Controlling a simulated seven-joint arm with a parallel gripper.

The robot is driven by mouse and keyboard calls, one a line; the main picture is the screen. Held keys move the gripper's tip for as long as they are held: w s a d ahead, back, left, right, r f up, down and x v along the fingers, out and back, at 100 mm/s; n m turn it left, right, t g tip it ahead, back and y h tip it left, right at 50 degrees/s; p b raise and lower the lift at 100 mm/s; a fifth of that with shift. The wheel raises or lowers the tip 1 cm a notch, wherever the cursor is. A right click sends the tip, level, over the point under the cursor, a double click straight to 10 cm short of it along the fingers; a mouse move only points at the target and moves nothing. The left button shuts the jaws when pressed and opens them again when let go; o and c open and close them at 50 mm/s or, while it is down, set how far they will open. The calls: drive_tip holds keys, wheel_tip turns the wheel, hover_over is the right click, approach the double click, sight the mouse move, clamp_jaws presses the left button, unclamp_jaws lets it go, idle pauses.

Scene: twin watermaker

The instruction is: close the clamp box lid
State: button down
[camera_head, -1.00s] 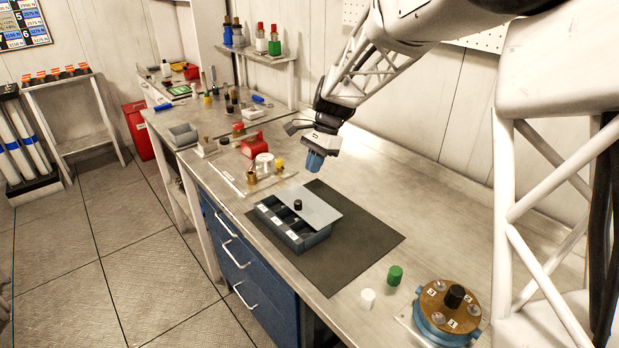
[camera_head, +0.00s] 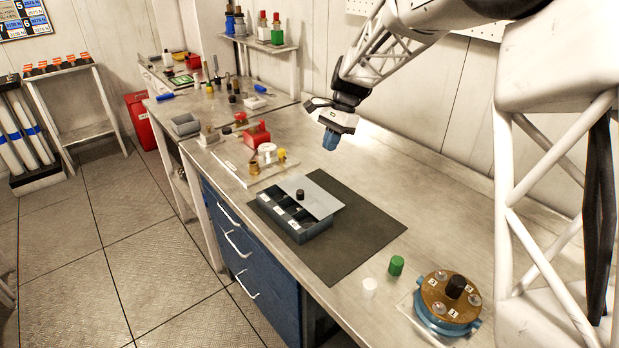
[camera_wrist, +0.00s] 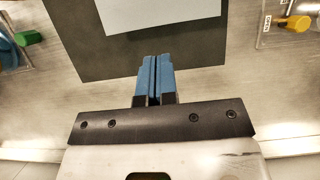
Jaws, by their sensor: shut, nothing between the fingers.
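The clamp box (camera_head: 296,220) is a dark grey-blue compartment box on a dark mat (camera_head: 355,238). Its pale grey lid (camera_head: 319,199) with a black knob (camera_head: 300,194) lies over the right part of the box, overhanging on the right, and the compartments on the left show open. In the wrist view the lid (camera_wrist: 160,12) shows at the top, without its knob. My gripper (camera_head: 330,140) is above the bench behind the box, clear of the lid. Its blue fingers (camera_wrist: 155,78) are together and empty.
A white cap (camera_head: 369,287), a green cap (camera_head: 396,265) and a round brass-topped device (camera_head: 449,302) stand at the front right. A plate with small fittings (camera_head: 240,166) and a red block (camera_head: 256,134) lies left of the mat. The bench behind the mat is clear.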

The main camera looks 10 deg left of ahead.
drive_tip(key=shift+f, duration=0.15)
approach(308, 193)
drive_tip(key=f, duration=0.4)
drive_tip(key=shift+w+d+f, duration=0.15)
drive_tip(key=shift+d, duration=0.1)
drive_tip(key=shift+s+a+f, duration=0.2)
drive_tip(key=shift+s+a, duration=1.3)
